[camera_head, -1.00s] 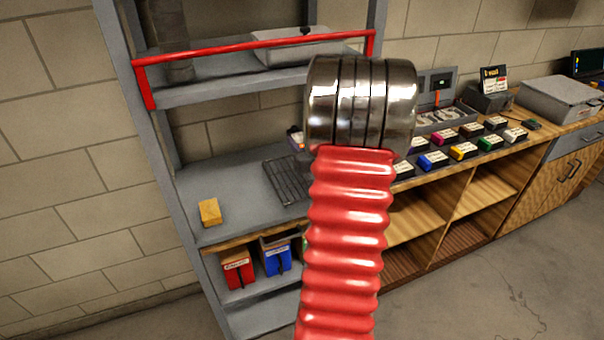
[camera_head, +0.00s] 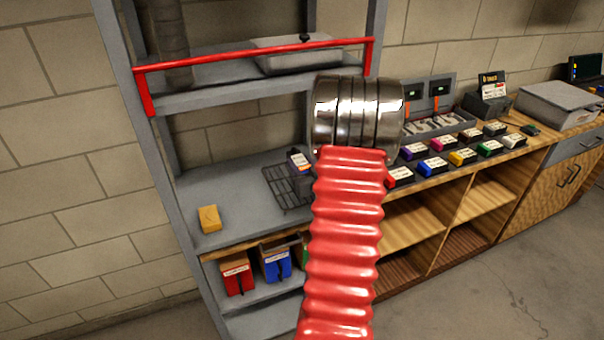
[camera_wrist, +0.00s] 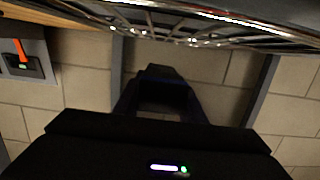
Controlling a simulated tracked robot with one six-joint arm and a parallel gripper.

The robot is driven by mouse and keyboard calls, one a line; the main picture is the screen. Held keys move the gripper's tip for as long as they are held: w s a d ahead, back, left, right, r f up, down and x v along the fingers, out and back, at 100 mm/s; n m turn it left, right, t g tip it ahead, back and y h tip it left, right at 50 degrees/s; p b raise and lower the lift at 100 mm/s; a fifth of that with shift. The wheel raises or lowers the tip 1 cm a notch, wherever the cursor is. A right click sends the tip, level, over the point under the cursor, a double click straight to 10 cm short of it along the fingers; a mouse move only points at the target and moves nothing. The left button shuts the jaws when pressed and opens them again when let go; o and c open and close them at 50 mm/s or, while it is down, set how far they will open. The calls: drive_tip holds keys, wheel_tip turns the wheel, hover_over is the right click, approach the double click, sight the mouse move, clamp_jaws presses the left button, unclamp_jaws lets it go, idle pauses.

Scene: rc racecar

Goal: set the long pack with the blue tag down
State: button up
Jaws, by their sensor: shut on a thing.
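The long pack (camera_head: 300,162) shows in the head view just left of my steel wrist joint, as a small dark end with a white, orange and blue-violet label. It is at the wire rack (camera_head: 285,190) on the grey shelf; whether it touches the rack cannot be told. The rest of it is hidden behind my red arm. In the wrist view my gripper (camera_wrist: 160,88) is a dark shape, shut on the dark pack, whose outline is hard to separate from the jaws. Wire bars (camera_wrist: 180,25) run close across the top of that view.
A yellow block (camera_head: 209,219) lies left of the rack on the bare shelf. A red bar (camera_head: 255,56) crosses the upper shelf. Red (camera_head: 236,276) and blue packs (camera_head: 276,263) stand below. Several coloured packs (camera_head: 463,156) sit on the counter at right.

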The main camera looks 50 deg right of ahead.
drive_tip(key=shift+f, duration=1.95)
drive_tip(key=shift+f, duration=0.15)
drive_tip(key=o, duration=1.3)
drive_tip(key=shift+s+a+r, duration=0.2)
drive_tip(key=shift+s+a, duration=0.05)
drive_tip(key=shift+s, duration=0.2)
drive_tip(key=v, duration=1.1)
drive_tip(key=shift+f, duration=0.1)
